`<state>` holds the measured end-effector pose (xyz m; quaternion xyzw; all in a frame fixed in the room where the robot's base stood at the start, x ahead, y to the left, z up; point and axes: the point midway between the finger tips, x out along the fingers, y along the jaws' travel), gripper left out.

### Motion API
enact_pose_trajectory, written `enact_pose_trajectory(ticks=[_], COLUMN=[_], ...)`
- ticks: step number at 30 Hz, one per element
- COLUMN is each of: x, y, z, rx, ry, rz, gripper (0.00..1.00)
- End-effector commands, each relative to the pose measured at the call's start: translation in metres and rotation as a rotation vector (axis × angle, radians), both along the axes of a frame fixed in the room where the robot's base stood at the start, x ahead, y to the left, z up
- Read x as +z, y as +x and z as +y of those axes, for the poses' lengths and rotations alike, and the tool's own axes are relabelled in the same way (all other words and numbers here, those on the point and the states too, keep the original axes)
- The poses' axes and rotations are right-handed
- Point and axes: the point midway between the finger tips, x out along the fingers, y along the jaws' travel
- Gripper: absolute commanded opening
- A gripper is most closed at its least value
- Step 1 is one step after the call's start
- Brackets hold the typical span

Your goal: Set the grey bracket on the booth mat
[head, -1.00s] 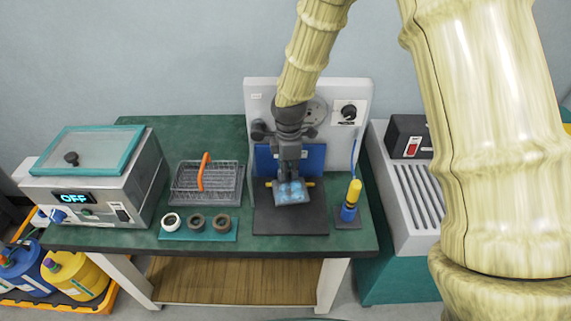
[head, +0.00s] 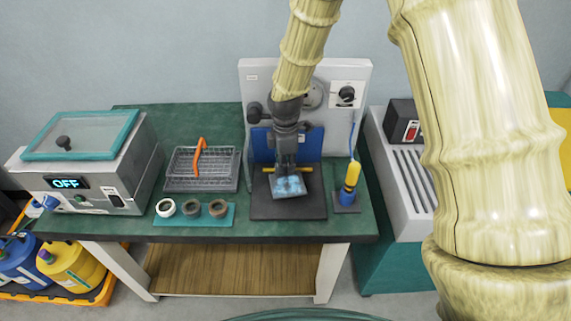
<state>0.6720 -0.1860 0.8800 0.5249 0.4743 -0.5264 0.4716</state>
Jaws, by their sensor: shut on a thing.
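The grey bracket (head: 289,187) is a small flat piece with a bluish, mottled top face. My gripper (head: 287,172) points down from above and is shut on it. The dark booth mat (head: 289,209) lies on the green bench in front of the pale upright panel. The bracket is over the rear middle part of the mat, slightly tilted in the picture. I cannot tell whether its underside touches the mat. My gripper hides the bracket's rear edge.
A yellow and blue tool (head: 349,184) stands in a holder right of the mat. A blue plate (head: 262,144) and a pale panel (head: 256,84) stand behind. Left are a wire basket (head: 203,170), several rings on a teal strip (head: 228,216) and a box reading OFF (head: 100,184).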

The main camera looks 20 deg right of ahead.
Motion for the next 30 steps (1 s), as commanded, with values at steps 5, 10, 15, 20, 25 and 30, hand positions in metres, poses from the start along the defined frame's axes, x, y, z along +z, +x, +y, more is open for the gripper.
enact_pose_trajectory(ticks=[5, 10, 15, 20, 25, 30], x=[0.0, -0.001, -0.003, -0.005, -0.007, -0.01], y=[0.0, 0.0, 0.0, 0.0, 0.0, 0.0], z=[0.0, 0.0, 0.0, 0.0, 0.0, 0.0], rx=[0.0, 0.0, 0.0, 0.0, 0.001, 0.001], ry=[0.0, 0.0, 0.0, 0.0, 0.0, 0.0], rz=[-0.001, -0.001, -0.001, -0.001, -0.001, 0.0], gripper=[0.0, 0.0, 0.0, 0.0, 0.0, 0.0])
